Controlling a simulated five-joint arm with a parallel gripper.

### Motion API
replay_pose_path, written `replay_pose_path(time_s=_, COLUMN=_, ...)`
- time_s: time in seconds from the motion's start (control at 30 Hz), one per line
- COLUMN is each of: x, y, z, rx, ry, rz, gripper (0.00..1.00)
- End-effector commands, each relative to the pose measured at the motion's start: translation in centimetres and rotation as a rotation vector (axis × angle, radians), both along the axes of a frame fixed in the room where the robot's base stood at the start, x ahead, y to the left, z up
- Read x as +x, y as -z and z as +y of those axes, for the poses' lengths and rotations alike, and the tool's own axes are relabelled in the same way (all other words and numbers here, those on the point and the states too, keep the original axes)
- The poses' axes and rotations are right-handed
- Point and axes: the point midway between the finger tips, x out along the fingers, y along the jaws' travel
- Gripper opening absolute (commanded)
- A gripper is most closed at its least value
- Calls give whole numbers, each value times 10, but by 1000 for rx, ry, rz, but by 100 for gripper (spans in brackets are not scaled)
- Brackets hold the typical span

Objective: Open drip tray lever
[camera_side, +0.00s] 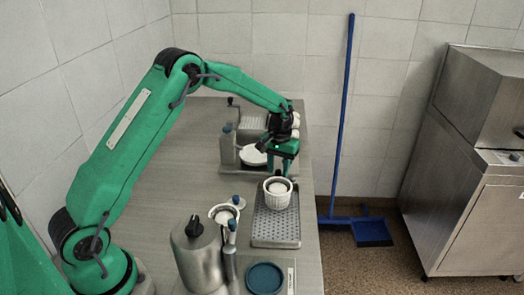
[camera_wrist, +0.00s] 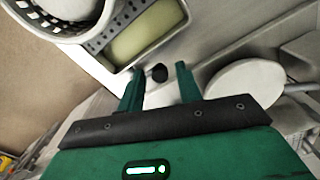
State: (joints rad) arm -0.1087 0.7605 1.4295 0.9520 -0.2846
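The drip tray (camera_side: 276,226) with its perforated grey cover lies on the counter in the side view. In the wrist view, part of the perforated cover (camera_wrist: 105,30) and the tray's open pale-green inside (camera_wrist: 150,38) show at the top. A small black knob (camera_wrist: 159,72), which looks like the lever, sits just outside the tray's near edge. My gripper (camera_wrist: 160,78) is open, with its two green fingers on either side of the knob in the picture; I cannot tell whether they touch it. In the side view my gripper (camera_side: 284,171) is above the tray's far end and hides the knob.
A white perforated basket (camera_side: 278,192) stands on the tray, close in front of my gripper. A white round plate (camera_side: 252,155) is left of the gripper. A metal pitcher (camera_side: 198,255), a second white basket (camera_side: 223,215) and a blue round lid (camera_side: 265,278) stand nearer.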

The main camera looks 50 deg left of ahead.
Motion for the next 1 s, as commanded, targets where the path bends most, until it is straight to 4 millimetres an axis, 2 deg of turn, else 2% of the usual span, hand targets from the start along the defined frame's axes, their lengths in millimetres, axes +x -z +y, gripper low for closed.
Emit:
replay_pose_path(time_s=0.03, x=0, y=0, z=0, rx=0, ry=0, rz=0, gripper=24)
replay_pose_path(time_s=0.17, x=0, y=0, z=0, rx=0, ry=0, rz=0, gripper=0)
replay_pose_path(time_s=0.63, x=3, y=-1, z=2, rx=1, ry=60, rz=-2, gripper=0)
replay_pose_path(time_s=1.0, x=12, y=0, z=9, rx=1, ry=302, rz=-2, gripper=0)
